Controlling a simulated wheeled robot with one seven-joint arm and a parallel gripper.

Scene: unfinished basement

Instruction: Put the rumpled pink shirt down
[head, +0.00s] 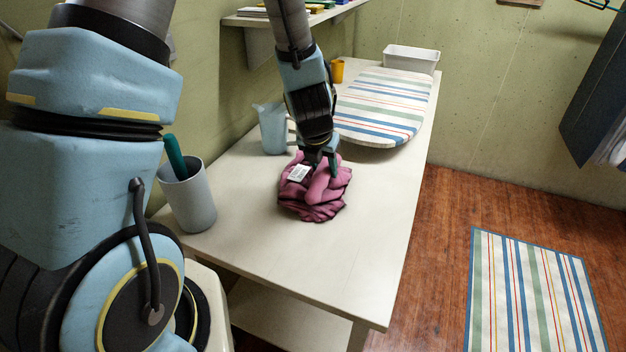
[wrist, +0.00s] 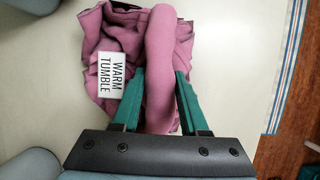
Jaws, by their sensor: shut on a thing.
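The rumpled pink shirt (head: 318,197) is bunched up at the middle of the white table (head: 370,240) in the head view. It carries a white label reading "WARM TUMBLE" (wrist: 112,74) in the wrist view. My gripper (head: 322,165) comes down on it from above. In the wrist view its green fingers (wrist: 160,95) are shut on a thick fold of the shirt (wrist: 160,60). The shirt's lower edge is at or just above the tabletop; I cannot tell whether it rests there.
A grey cup (head: 190,200) with a green handle in it stands left. A pale blue pitcher (head: 273,130) stands behind the shirt. A striped ironing board (head: 380,105), a yellow cup (head: 338,70) and a white bin (head: 411,60) are farther back. The tabletop in front is clear.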

